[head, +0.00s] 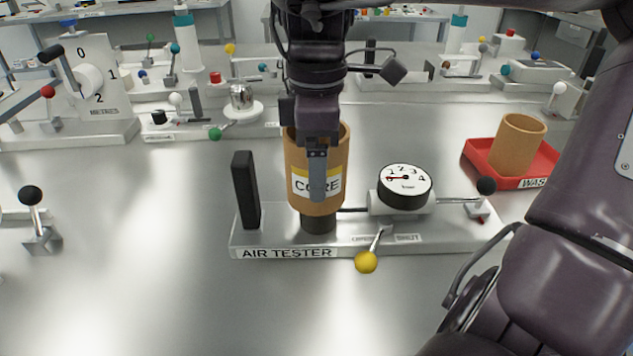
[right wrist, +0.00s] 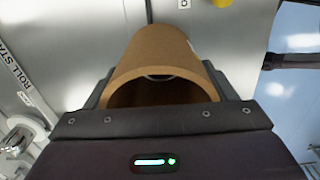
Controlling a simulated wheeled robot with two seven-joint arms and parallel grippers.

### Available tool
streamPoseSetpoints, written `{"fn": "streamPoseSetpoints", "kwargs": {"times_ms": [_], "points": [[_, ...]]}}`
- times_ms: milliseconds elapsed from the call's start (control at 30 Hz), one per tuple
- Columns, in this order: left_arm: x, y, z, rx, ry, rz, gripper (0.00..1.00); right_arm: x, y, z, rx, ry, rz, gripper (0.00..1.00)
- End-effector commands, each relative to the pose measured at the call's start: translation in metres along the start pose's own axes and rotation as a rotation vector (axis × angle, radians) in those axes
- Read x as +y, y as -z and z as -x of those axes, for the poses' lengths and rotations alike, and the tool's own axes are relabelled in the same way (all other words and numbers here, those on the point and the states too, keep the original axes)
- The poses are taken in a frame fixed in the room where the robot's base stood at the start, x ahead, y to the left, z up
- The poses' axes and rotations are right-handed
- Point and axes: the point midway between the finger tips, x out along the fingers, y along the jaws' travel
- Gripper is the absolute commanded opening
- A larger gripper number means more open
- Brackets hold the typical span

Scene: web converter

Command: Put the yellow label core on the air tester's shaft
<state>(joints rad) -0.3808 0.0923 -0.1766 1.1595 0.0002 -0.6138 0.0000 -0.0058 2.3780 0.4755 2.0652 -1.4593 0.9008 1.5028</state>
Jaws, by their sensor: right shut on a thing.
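The brown cardboard core (head: 336,150) with the yellow-edged CORE label stands upright over the air tester's dark shaft (head: 318,224), whose lower part shows beneath it. How far the shaft reaches into the core is hidden. My right gripper (head: 317,175) is shut on the core's wall, one finger in front of the label. In the right wrist view the core (right wrist: 165,55) lies between the fingers, with a greyish round shape inside its bore. The air tester (head: 350,240) has a dial gauge (head: 404,187). My left gripper is not in view.
A black upright post (head: 245,190) stands just left of the core. A yellow-knobbed lever (head: 366,261) juts out in front. Another brown core (head: 517,145) stands in the red waste tray (head: 483,160) at right. The bench in front is clear.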

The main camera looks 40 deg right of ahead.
Motion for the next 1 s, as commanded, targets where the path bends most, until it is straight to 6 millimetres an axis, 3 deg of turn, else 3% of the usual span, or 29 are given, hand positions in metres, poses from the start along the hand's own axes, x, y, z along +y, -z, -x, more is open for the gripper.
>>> {"fn": "streamPoseSetpoints", "kwargs": {"times_ms": [400, 900, 933, 1000], "points": [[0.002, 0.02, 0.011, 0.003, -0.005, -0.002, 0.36, 0.0, 0.0, -0.049, 0.0, 0.002, 0.0, 0.53], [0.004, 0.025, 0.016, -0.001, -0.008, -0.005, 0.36, 0.0, 0.0, -0.055, 0.001, -0.001, -0.001, 0.53], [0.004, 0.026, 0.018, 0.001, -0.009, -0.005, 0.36, 0.0, 0.0, -0.055, 0.0, -0.001, -0.001, 0.79], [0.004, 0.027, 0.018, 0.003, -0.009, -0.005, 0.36, 0.0, 0.0, -0.054, 0.0, -0.001, -0.001, 0.88]]}}
